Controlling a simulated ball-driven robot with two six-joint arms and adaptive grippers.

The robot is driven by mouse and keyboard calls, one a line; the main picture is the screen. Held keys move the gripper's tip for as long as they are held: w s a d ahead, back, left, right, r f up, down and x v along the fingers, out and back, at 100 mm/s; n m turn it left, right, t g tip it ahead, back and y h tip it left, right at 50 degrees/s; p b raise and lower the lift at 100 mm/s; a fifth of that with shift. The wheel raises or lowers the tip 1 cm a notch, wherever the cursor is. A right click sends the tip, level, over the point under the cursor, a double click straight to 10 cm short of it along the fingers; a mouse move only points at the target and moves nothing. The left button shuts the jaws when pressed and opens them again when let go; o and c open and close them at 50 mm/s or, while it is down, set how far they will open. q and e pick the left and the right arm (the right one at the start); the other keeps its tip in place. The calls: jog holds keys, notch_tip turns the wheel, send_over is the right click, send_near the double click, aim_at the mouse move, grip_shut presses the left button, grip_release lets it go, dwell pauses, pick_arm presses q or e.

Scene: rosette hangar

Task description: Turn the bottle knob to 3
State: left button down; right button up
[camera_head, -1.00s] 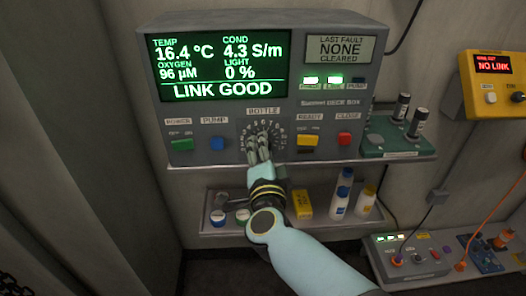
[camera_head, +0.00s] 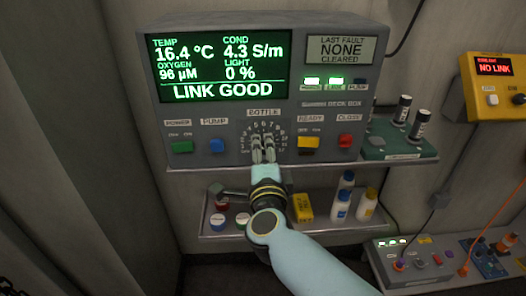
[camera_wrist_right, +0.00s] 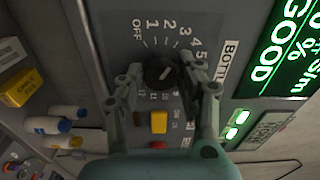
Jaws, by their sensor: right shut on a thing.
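The bottle knob is a dark round dial low in the middle of the grey deck box (camera_head: 200,120). In the right wrist view the knob (camera_wrist_right: 158,72) shows between my fingers, with OFF and numbers around it. A pale mark on it seems to slant up and right; I cannot tell its exact number. My right gripper (camera_head: 263,148) reaches up from below, with one finger to each side of the knob, and is shut on it. In the head view the fingers hide much of the knob. My left gripper is not in view.
A blue pump button (camera_head: 216,146), a yellow ready switch (camera_head: 308,142) and a red close button (camera_head: 345,141) flank the knob. A shelf (camera_head: 285,232) below holds bottles and a yellow box (camera_head: 303,208). A green rack (camera_head: 400,146) stands at right.

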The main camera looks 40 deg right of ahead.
jog(key=o, duration=1.1)
jog(key=shift+o, duration=0.2)
